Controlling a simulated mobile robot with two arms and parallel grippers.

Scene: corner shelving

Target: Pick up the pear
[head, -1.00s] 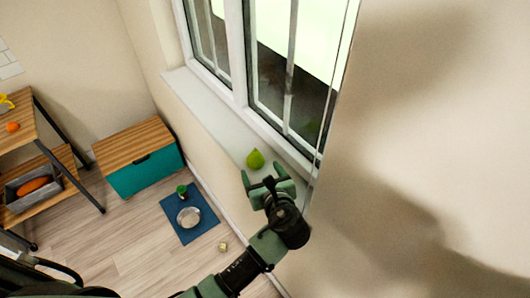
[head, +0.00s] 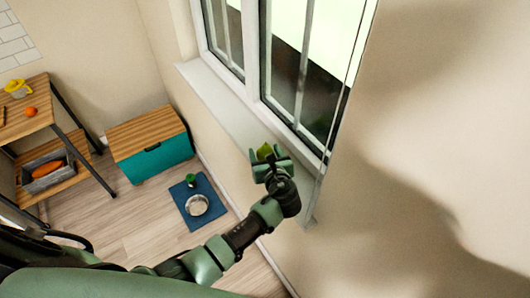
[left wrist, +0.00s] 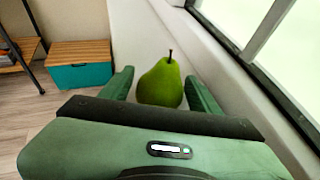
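The green pear (head: 264,151) stands upright on the white window sill (head: 217,101). In the left wrist view the pear (left wrist: 160,83) sits between the two fingers of my left gripper (left wrist: 160,88), with its stem up. The fingers are apart, and a gap shows on the pear's left side; on the right the finger is close to it. The pear's lower part is hidden by the gripper body. In the head view my left gripper (head: 269,160) is at the sill around the pear. My right gripper is not in view.
The window frame (head: 252,60) rises close beside the sill on the right. On the floor are a teal chest with a wooden top (head: 150,150) and a blue mat (head: 190,184) with a bowl (head: 197,205). A wooden shelf (head: 30,118) stands at left.

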